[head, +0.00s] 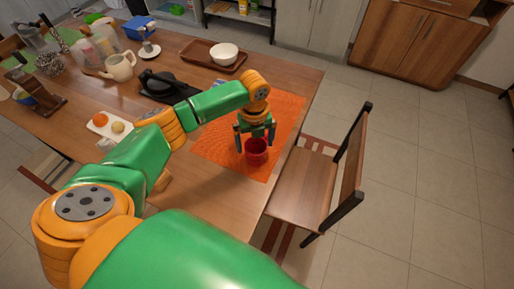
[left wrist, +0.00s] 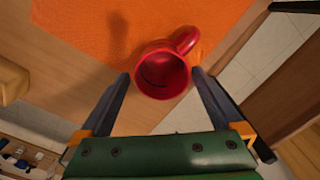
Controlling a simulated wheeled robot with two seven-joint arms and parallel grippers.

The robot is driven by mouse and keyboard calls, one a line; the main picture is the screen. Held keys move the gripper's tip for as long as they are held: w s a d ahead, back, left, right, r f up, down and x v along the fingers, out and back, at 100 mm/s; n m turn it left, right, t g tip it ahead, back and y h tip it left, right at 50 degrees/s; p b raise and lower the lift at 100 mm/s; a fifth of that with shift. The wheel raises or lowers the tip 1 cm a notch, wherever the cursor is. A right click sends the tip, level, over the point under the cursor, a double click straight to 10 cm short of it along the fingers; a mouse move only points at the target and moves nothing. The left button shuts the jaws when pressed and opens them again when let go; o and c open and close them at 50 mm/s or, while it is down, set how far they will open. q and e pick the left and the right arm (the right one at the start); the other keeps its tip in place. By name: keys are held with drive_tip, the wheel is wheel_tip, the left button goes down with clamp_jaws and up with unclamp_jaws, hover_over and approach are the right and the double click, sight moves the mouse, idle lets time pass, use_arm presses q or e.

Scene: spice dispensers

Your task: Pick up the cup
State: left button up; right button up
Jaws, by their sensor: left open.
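The red cup (head: 257,151) stands upright near the front corner of the orange placemat (head: 285,115) on the wooden table. My left gripper (head: 256,140) is directly above and behind the cup, with its fingers pointing down. In the left wrist view, the cup (left wrist: 162,73) sits between the tips of the two open fingers (left wrist: 160,80), with its handle toward the upper right. The fingers are spread wider than the cup's body. I cannot tell whether either finger touches it. My right gripper is not in view.
A wooden chair (head: 300,185) stands close to the table's right edge. A brown tray (head: 205,54) with a white bowl (head: 224,53) lies farther back. A black item (head: 165,86), a cream pitcher (head: 120,66) and a white plate (head: 107,125) stand to the left.

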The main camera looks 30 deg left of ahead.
sight(259, 149)
use_arm(q)
drive_tip(key=shift+f, duration=0.75)
drive_tip(key=shift+w+f, duration=0.2)
drive_tip(key=shift+f, duration=0.1)
drive_tip(key=c, duration=1.4)
